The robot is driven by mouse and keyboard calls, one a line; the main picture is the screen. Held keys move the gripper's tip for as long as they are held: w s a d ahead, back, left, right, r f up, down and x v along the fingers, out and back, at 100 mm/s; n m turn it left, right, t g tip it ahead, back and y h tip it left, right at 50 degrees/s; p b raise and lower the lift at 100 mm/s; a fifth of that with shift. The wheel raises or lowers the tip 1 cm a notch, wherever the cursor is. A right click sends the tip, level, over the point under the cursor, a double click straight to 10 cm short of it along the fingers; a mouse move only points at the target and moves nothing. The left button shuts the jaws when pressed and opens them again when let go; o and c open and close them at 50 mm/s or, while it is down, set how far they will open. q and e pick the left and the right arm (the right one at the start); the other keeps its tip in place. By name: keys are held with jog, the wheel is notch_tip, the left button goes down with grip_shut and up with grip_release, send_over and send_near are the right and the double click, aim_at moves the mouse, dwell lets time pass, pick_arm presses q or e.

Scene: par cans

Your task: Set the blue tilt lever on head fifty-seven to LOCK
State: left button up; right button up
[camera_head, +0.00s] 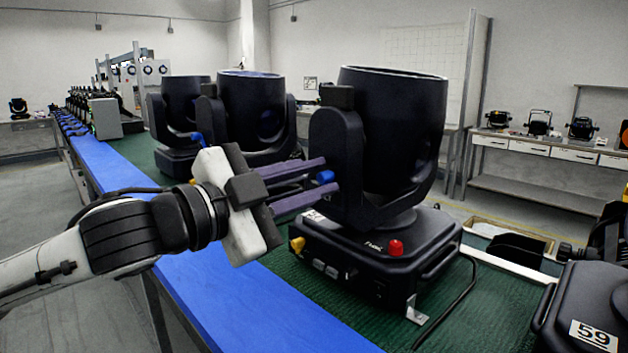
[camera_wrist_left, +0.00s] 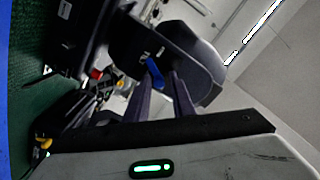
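The nearest upright moving head (camera_head: 395,140) is a black fixture on a black base; I can read no number on it. A small blue lever (camera_head: 325,176) sticks out of the left side of its yoke. It also shows in the left wrist view (camera_wrist_left: 155,72). My left gripper (camera_head: 325,175) points at the yoke with its two purple-grey fingers apart. The lever lies between the fingertips, and in the wrist view it is closer to the left finger (camera_wrist_left: 142,98). I cannot tell whether they touch. The lever's markings are not readable. My right gripper is not seen.
The base carries a red knob (camera_head: 396,247) and a yellow knob (camera_head: 297,244). Two more heads (camera_head: 250,110) stand behind on the green bench mat (camera_head: 300,280), which has a blue front edge (camera_head: 230,300). A fixture labelled 59 (camera_head: 593,335) is at front right. A black cable crosses the mat.

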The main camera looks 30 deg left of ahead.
pick_arm(q)
jog(key=shift+o, duration=0.8)
jog(key=shift+s+f, duration=0.1)
jog(key=shift+s, duration=0.05)
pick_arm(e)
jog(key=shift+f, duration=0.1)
